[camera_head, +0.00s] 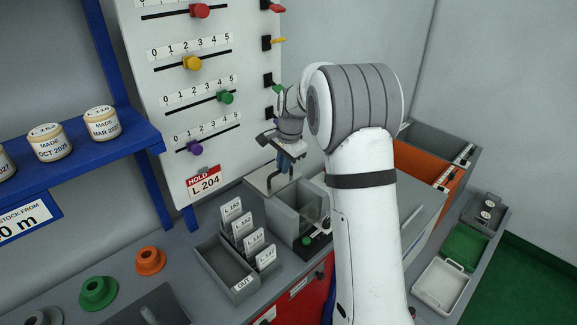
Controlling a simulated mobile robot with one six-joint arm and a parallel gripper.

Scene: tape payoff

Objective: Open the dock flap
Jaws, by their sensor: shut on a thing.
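A grey open-topped box stands on the bench in the middle of the view; I take it for the dock (296,224). A pale grey plate at its upper left, which looks like the dock flap (258,180), carries a thin dark bent handle (270,182). My gripper (284,168) points down at this handle, and its fingers are closed at the handle's upper end. The fingertips are small here, and the exact contact is hard to see. My arm hides the dock's right surroundings.
A tray of labelled cards (228,268) stands left of the dock. A black block with a green button (306,241) stands in front. A panel with coloured sliders (193,63) rises behind. Orange and grey bins (427,160) stand right of my arm.

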